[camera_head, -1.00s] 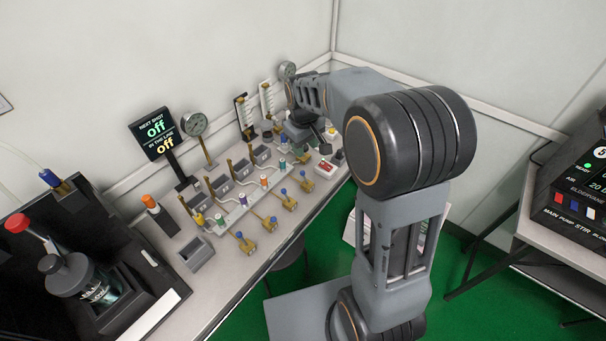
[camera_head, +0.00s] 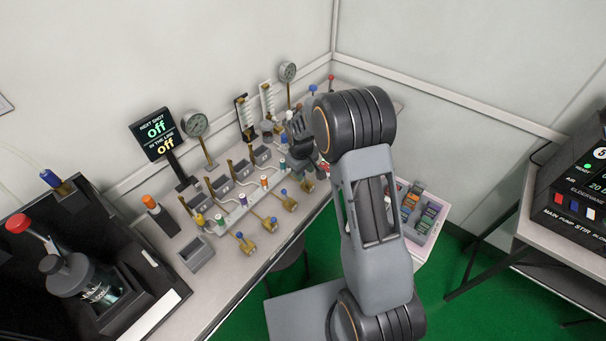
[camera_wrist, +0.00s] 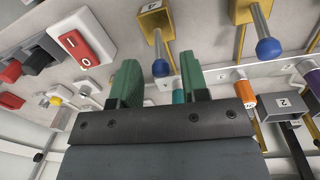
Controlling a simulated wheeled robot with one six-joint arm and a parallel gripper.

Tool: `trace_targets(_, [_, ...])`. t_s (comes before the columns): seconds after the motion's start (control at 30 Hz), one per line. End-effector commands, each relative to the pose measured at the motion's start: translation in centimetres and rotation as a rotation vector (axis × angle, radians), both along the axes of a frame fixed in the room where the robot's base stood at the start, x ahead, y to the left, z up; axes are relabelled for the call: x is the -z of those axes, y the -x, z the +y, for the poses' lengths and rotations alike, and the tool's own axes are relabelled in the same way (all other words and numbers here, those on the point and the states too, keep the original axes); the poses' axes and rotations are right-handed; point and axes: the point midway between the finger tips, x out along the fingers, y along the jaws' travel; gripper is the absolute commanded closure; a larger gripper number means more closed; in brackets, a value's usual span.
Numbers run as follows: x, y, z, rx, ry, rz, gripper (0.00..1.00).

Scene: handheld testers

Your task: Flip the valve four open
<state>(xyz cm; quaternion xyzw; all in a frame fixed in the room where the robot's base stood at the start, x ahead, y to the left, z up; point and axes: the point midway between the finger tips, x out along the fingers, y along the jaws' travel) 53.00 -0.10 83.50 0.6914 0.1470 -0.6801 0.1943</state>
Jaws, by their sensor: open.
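Brass valves with blue-tipped levers stand in a row along the bench's front edge; one is this near valve (camera_head: 245,244). The valve at the row's far end (camera_head: 308,185) is beside my gripper (camera_head: 302,158), and its blue tip is hidden there. In the wrist view, my gripper (camera_wrist: 157,70) has its green fingers open.
Vials with coloured caps (camera_head: 264,182) stand close behind the valves. A screen (camera_head: 157,133) reads off on both lines. A box of coloured packs (camera_head: 440,200) stands right of my arm.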

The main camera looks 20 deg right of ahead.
Motion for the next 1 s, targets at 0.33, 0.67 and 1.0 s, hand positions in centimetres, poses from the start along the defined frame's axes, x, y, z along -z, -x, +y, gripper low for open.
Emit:
trace_targets(0.33, [1.9,-0.1,-0.2,0.001,0.0,0.0,0.59])
trace_targets(0.67, [1.9,-0.1,-0.1,0.001,0.0,-0.001,0.67])
trace_targets(1.0, [1.9,-0.1,-0.1,0.0,0.0,0.0,1.0])
